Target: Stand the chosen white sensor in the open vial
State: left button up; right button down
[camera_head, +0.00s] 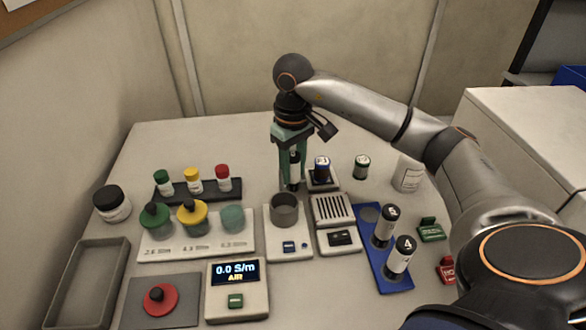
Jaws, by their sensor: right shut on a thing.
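My right gripper (292,182) comes down from above, its green fingers shut on a small upright cylinder with a dark upper part and a pale lower part (294,170), partly hidden by the fingers; it looks like a white sensor. The gripper is behind the grey cup. A lidless, translucent greenish vial (232,220) stands at the right end of a pale tray (155,252). My left gripper is out of view.
Vials with green (155,216) and yellow (192,213) lids share the tray. A red lid (160,298) lies on a grey mat. A grey cup (285,208) sits on a white device. A meter (236,285) reads 0.0 S/m AIR. A dark-capped jar (112,205) stands left.

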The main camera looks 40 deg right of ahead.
jog(key=shift+f, duration=0.35)
jog(key=shift+f, duration=0.1)
jog(key=c, duration=0.5)
grip_release()
